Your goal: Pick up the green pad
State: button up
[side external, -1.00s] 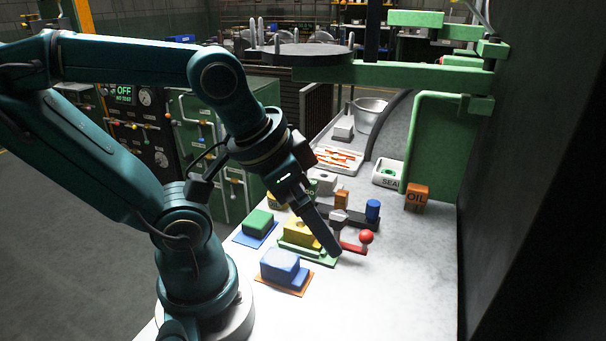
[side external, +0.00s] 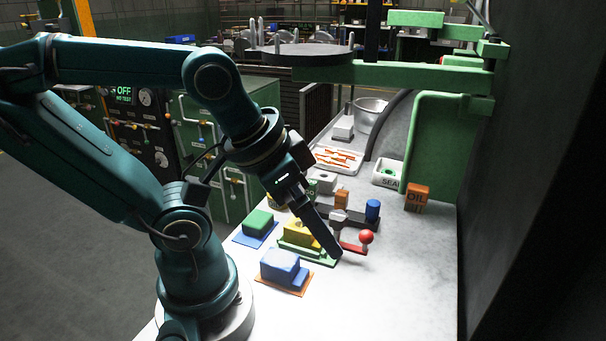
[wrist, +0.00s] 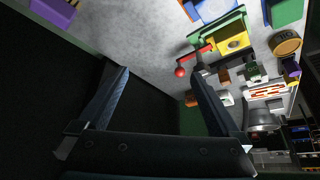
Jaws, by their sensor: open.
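The green pad (side external: 300,252) lies on the light bench with a yellow block (side external: 297,231) on it. In the wrist view the green pad (wrist: 214,32) shows at the upper right, with the yellow block (wrist: 233,41) on it. My gripper (side external: 334,250) points down and right, and its finger overlaps the right part of the pad in the side view. The pad is outside the finger gap there, beyond the right finger. I cannot tell its exact height.
A red ball (side external: 366,237) on a red bar sits right beside the fingertip. A blue block (side external: 281,265) on an orange pad is in front, and a green block (side external: 257,220) on a blue pad is left. The right front bench is clear.

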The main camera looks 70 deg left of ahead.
jog(key=m+g+y, duration=0.2)
jog(key=m+g, duration=0.6)
jog(key=m, duration=0.1)
send_over(258, 218)
jog(key=w+d, duration=0.1)
jog(key=w, duration=0.1)
jog(key=f, duration=0.9)
jog(key=shift+s+d+f, duration=0.1)
jog(key=shift+s+f, duration=0.15)
jog(key=shift+f, duration=0.1)
jog(key=shift+s+f, duration=0.3)
jog(key=shift+f, duration=0.2)
jog(key=shift+x, duration=2.15)
jog(key=shift+w, duration=0.1)
